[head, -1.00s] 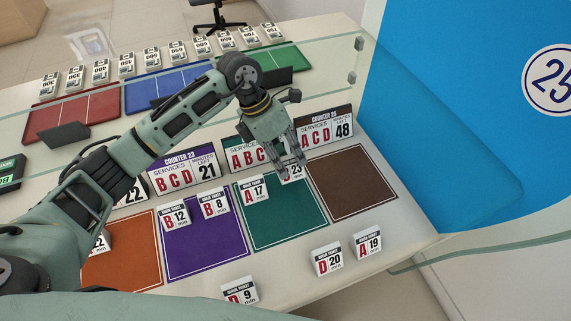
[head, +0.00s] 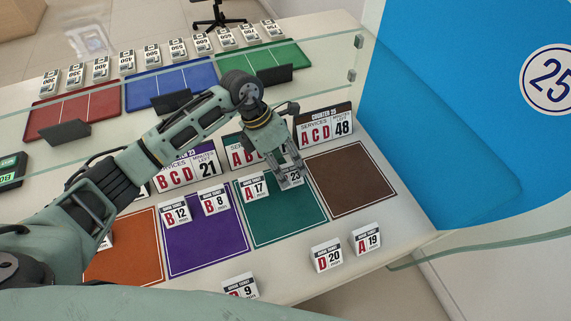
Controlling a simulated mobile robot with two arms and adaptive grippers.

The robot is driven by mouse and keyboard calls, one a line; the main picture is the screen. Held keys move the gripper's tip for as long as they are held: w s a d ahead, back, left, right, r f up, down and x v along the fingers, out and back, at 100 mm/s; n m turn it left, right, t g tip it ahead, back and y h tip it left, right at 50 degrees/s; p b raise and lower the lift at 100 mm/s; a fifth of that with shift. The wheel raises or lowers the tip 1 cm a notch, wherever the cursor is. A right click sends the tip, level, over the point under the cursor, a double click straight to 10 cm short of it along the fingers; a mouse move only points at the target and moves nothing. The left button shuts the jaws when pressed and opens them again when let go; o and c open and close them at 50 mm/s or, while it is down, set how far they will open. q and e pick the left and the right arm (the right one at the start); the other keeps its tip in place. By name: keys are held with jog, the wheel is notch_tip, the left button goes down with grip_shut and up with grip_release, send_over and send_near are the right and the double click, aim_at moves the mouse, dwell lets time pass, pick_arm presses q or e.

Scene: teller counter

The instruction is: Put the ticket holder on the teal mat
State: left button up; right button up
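The teal mat (head: 284,218) lies between the purple mat (head: 205,240) and the brown mat (head: 350,183). My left gripper (head: 290,183) is over the far right part of the teal mat, with its fingers around a small white ticket holder marked 23 (head: 296,177). The fingers look closed on it and partly hide it; I cannot tell whether its base touches the mat. Another ticket holder, A 17 (head: 253,187), stands at the teal mat's far left corner. My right gripper is not in view.
Holders B 12 (head: 177,214) and B 8 (head: 213,201) stand on the purple mat. Holders D 20 (head: 327,256), A 19 (head: 367,240) and 9 (head: 241,287) stand along the near counter edge. The brown mat is bare.

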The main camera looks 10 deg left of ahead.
pick_arm(q)
jog(key=shift+r, duration=0.25)
jog(key=shift+a+r, duration=0.2)
jog(key=shift+r, duration=0.1)
jog(key=b+v, duration=0.1)
jog(key=v, duration=1)
jog(key=shift+r, duration=0.1)
